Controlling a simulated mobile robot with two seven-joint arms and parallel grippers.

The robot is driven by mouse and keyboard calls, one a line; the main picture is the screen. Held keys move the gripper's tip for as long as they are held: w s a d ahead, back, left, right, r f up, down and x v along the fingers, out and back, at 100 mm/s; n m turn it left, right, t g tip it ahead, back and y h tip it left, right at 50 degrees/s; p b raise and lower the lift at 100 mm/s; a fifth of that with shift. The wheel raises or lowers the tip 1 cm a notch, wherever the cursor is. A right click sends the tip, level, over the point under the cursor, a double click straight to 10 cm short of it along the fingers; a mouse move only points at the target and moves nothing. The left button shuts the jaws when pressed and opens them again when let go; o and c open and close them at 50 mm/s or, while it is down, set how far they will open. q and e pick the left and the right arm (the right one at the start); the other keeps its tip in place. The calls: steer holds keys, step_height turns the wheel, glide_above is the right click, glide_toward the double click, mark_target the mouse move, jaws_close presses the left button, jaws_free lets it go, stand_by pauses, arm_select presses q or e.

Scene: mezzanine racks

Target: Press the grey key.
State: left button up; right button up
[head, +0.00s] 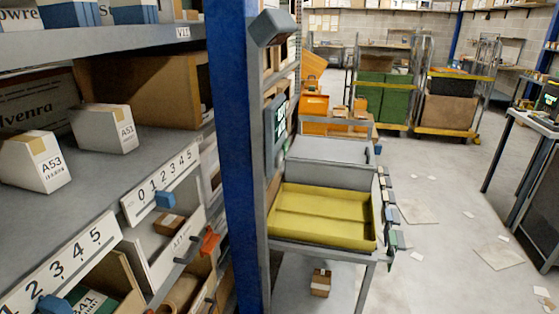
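Several small key-like blocks stick out in a row along the right side of the metal stand with the yellow tray. Neither of my grippers is in view.
The blue post (232,150) stands between the left shelving and the stand. The yellow tray (320,215) is empty. Left shelves hold white cartons (104,128) and scales with blue sliders (165,199). A small carton (320,283) is below the tray. The right floor is mostly clear, with scattered papers.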

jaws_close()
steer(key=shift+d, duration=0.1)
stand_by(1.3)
